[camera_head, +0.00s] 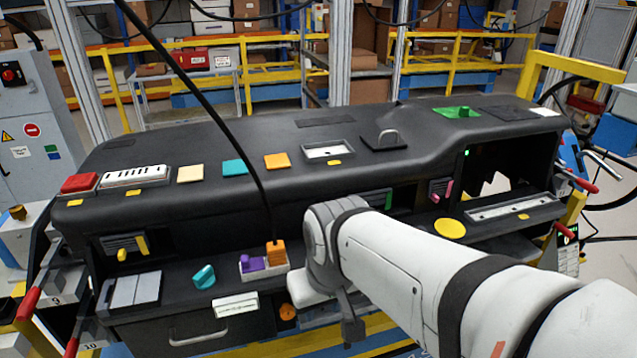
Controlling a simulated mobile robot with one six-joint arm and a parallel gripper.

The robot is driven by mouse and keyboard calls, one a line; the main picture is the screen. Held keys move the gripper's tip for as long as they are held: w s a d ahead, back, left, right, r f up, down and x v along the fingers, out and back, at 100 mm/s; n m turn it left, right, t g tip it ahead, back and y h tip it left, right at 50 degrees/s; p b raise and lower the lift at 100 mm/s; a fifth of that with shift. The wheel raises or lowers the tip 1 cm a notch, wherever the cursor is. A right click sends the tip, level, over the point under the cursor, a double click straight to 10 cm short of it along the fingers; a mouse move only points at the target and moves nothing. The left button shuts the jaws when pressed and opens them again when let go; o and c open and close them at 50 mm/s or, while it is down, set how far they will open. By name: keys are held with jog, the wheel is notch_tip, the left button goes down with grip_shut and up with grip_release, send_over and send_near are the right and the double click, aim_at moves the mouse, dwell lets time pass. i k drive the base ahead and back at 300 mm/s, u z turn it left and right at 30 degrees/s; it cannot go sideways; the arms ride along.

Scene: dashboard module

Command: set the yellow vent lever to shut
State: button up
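A dark slatted vent (112,241) is set in the left front of the black dashboard. A yellow lever (143,245) stands nearly upright at the vent's right side, its top leaning slightly left. A smaller yellow knob (122,255) sits low on the slats. I cannot tell from here whether the vent's flaps are open or shut. My gripper (350,328) is in front of the dashboard's middle, well to the right of the vent and apart from the yellow lever. My own wrist partly hides it, and its fingers are not clear.
A second vent with pink levers (441,190) is at the right. A black cable hangs across the dashboard.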

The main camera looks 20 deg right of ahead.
aim_at(122, 253)
jog(key=u, duration=1.15)
jog(key=i, duration=0.35)
jog(key=z, duration=0.1)
